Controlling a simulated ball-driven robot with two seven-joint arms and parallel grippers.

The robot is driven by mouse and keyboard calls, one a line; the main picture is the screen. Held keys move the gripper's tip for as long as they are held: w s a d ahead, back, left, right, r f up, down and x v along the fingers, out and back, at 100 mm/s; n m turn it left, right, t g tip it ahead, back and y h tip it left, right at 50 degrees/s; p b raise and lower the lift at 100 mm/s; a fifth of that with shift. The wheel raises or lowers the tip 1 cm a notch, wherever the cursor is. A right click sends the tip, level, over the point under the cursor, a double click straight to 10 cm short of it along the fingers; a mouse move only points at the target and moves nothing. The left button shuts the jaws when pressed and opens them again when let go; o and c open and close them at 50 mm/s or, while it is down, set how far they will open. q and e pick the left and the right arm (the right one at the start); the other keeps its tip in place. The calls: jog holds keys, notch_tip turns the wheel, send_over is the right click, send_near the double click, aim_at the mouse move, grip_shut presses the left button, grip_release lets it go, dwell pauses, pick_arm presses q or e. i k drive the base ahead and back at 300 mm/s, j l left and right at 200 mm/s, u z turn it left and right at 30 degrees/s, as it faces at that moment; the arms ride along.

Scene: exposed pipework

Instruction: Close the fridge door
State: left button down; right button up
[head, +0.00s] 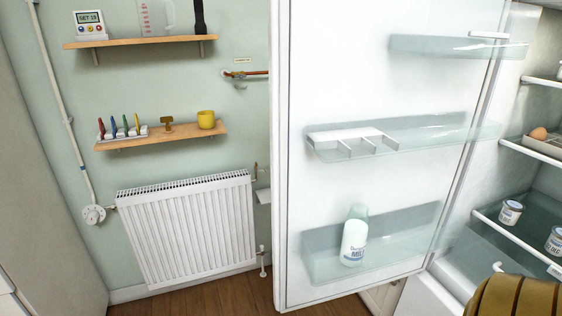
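The fridge door (375,190) stands wide open in the head view, with its white inner side facing me. Its free edge is at the left, and its hinge side is at the right, by the fridge body. It carries clear door bins, and a milk bottle (355,240) stands in the lowest bin (410,235). The open fridge interior (530,180) shows at the right, cut off by the frame edge. Neither of my grippers is visible, and nothing is seen touching the door.
A white radiator (187,230) is on the wall left of the door. Two wooden shelves (190,136) hold small items, including a yellow mug (206,120). Inside the fridge are tins (511,212) and an egg (538,133). A ribbed olive-brown shape fills the bottom right corner.

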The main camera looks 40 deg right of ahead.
aim_at(381, 112)
jog(key=i+j, duration=0.35)
jog(key=i, duration=0.15)
jog(key=i+j, duration=0.35)
jog(key=i, duration=0.15)
jog(key=i+z, duration=0.15)
jog(key=z, duration=0.25)
jog(key=i+z, duration=0.2)
jog(key=z, duration=0.15)
jog(key=i+z, duration=0.15)
jog(key=z, duration=0.25)
jog(key=i+j+z, duration=0.1)
jog(key=z, duration=0.3)
jog(key=i+z, duration=0.2)
jog(key=z, duration=0.2)
jog(key=i+z, duration=0.2)
jog(key=z, duration=0.25)
jog(key=i+j+z, duration=0.1)
jog(key=z, duration=0.3)
jog(key=i+j+z, duration=0.2)
jog(key=z, duration=0.25)
jog(key=i+j+z, duration=0.25)
jog(key=z, duration=0.15)
jog(key=i+j+z, duration=0.1)
jog(key=j+z, duration=0.2)
jog(key=z, duration=0.15)
